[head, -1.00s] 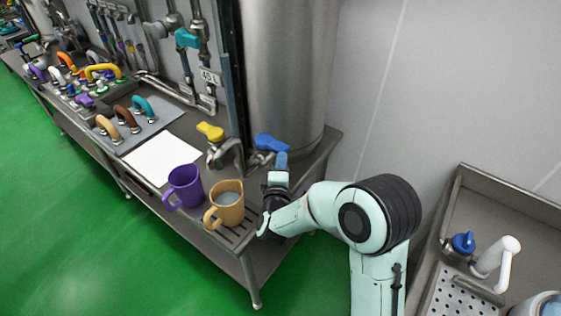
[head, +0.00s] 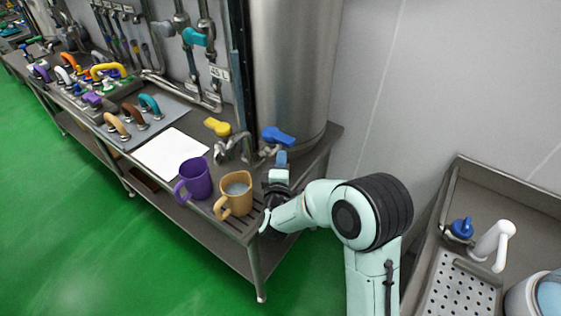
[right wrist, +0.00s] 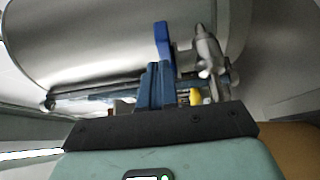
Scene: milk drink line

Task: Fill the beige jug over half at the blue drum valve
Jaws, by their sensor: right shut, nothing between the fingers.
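The beige jug (head: 235,205) stands upright on the slatted drip area at the bench's front corner, with pale liquid visible inside; how full it is I cannot judge exactly. The blue valve handle (head: 278,136) sits on a tap at the foot of the steel drum (head: 290,70). It also shows in the right wrist view (right wrist: 163,40). My right gripper (head: 282,158) is shut and empty, just below and in front of the blue handle; I cannot tell whether they touch. The spout is partly hidden. My left gripper is not in view.
A purple jug (head: 196,179) stands close left of the beige one. A yellow valve handle (head: 217,127) is left of the blue one. A white sheet (head: 170,153) lies on the bench. A sink unit (head: 455,285) stands at the right.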

